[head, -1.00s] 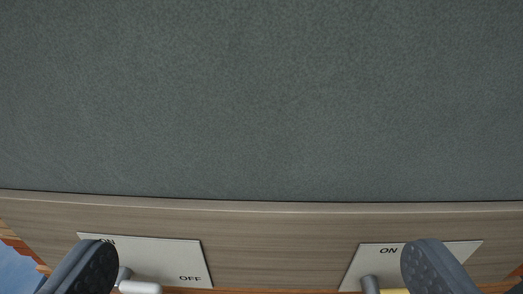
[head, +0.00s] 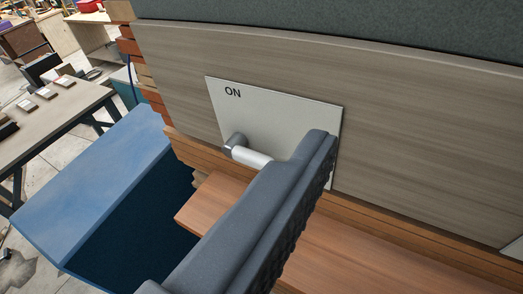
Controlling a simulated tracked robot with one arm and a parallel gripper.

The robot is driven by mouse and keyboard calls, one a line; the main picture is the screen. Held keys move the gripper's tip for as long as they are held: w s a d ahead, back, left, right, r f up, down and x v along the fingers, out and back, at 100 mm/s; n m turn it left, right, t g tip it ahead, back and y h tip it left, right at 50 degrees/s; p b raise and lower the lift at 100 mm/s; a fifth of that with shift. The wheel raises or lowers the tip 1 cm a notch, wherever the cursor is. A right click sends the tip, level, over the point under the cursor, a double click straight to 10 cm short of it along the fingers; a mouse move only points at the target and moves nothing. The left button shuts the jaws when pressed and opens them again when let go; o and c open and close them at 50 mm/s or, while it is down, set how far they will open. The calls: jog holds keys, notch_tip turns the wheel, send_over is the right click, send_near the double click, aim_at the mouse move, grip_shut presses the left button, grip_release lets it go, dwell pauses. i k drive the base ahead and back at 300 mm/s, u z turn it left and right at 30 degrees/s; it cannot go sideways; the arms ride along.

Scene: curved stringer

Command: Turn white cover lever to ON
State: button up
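The white cover lever (head: 250,156) sits on a pale panel (head: 275,115) fixed to the wood face. It has a grey pivot and a white handle pointing right and slightly down. "ON" shows at the panel's upper left; the lower right is hidden behind my finger. One finger of my gripper (head: 313,152) crosses the view from the bottom centre. Its ribbed pad faces right, with bare wood beyond it, and the other finger is out of view. The finger covers the handle's far end; I cannot tell whether they touch.
A wooden ledge (head: 370,265) runs below the panel. A dark grey surface (head: 350,20) lies above the wood face. A corner of another pale panel (head: 514,251) shows at the right edge. A blue box-like structure (head: 95,190) and a table (head: 55,115) stand at left.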

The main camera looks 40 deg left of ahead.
aim_at(234, 149)
jog(key=u, duration=1.25)
jog(key=k, duration=1.35)
jog(key=z, duration=1.15)
jog(key=i, duration=1.05)
